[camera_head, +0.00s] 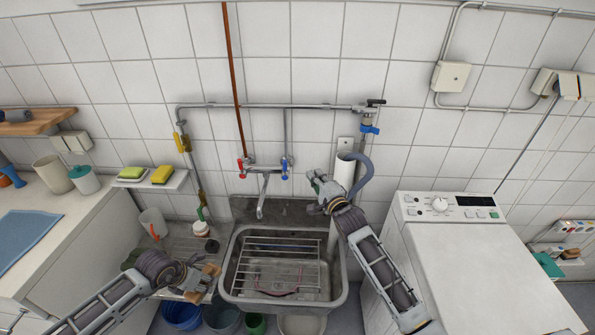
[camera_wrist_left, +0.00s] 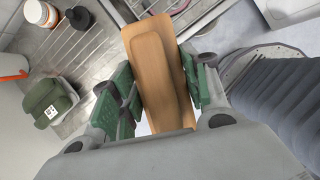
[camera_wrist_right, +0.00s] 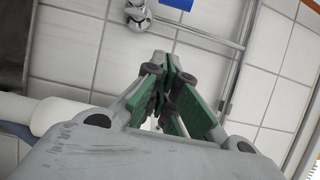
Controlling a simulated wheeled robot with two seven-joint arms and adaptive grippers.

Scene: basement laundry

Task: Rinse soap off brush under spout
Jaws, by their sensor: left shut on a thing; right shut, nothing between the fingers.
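The wooden brush (camera_wrist_left: 158,72) is held between the green finger pads of my left gripper (camera_head: 207,278), wooden side facing the wrist camera; its bristles are not visible. In the head view it is a small tan piece (camera_head: 211,269) at the sink's left edge. The spout (camera_head: 263,196) hangs from the wall tap above the sink (camera_head: 337,290), with a red handle (camera_head: 243,165) on its left and a blue handle (camera_head: 284,168) on its right. No water stream is discernible. My right gripper (camera_head: 318,184) is shut and empty, right of the tap near the wall.
A wire rack (camera_head: 262,262) lies across the sink. Sponges (camera_head: 162,174) sit on a wall shelf. A grey hose (camera_head: 365,172) and white pipe stand beside my right gripper; a washing machine (camera_head: 470,260) is at right.

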